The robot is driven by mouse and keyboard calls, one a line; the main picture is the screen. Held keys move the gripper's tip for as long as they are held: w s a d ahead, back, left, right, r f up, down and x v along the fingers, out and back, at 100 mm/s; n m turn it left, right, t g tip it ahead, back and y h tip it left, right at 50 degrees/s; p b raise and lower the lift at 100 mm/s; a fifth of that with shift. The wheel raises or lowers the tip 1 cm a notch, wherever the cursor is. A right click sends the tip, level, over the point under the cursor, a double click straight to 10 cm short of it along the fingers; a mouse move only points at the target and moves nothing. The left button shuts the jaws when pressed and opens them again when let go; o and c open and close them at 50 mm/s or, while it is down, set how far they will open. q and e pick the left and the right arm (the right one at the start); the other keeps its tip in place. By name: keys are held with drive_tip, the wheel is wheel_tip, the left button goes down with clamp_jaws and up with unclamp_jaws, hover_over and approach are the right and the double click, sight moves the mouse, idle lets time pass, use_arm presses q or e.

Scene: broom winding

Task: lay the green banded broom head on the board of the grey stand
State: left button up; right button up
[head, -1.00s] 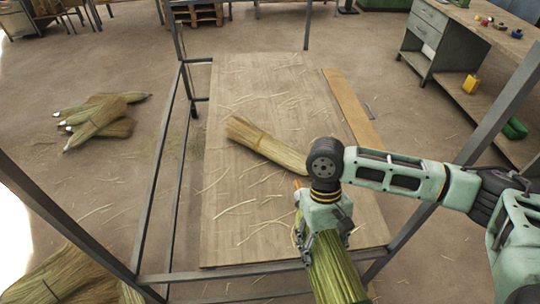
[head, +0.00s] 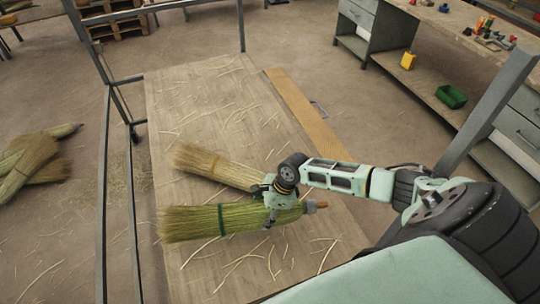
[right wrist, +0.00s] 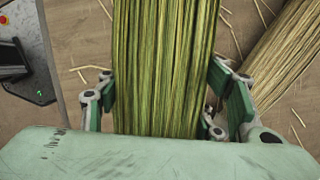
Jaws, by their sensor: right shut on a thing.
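The green banded broom head (head: 195,221) lies roughly level over the board (head: 190,101) of the grey stand (head: 104,200), its bristles to the left and its brown stub to the right. My right gripper (head: 272,203) is shut on it near the stub end. In the right wrist view the green bristles (right wrist: 165,65) run between the two fingers (right wrist: 170,100). I cannot tell whether the broom head touches the board. Another broom head (head: 212,166), straw-coloured with a tan band, lies on the board just behind it. My left gripper is not in view.
Loose straws lie across the board, and its far part is otherwise clear. Stand posts rise at the left and at the right (head: 490,112). More broom heads (head: 30,163) lie on the floor at left. A workbench (head: 450,75) with a green bin (head: 451,96) stands at the right.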

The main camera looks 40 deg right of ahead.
drive_tip(key=shift+w+d+f+m+t, duration=0.1)
drive_tip(key=shift+d+f+m+t, duration=0.05)
drive_tip(key=shift+d+f+m, duration=0.3)
drive_tip(key=shift+w+d+f+m+t, duration=0.15)
drive_tip(key=shift+d+f+m, duration=0.1)
drive_tip(key=shift+d+m, duration=0.3)
drive_tip(key=shift+s+d+f, duration=0.1)
drive_tip(key=shift+d+f, duration=0.05)
drive_tip(key=shift+d, duration=0.05)
drive_tip(key=shift+f+b, duration=0.65)
drive_tip(key=shift+b, duration=0.3)
use_arm(q)
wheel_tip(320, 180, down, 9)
drive_tip(key=b, duration=0.7)
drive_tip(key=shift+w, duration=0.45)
use_arm(e)
wheel_tip(320, 180, down, 5)
drive_tip(key=shift+f, duration=0.2)
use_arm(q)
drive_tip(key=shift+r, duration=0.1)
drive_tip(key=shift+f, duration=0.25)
use_arm(e)
drive_tip(key=shift+f, duration=0.6)
drive_tip(key=o, duration=1.5)
drive_tip(key=shift+o, duration=0.2)
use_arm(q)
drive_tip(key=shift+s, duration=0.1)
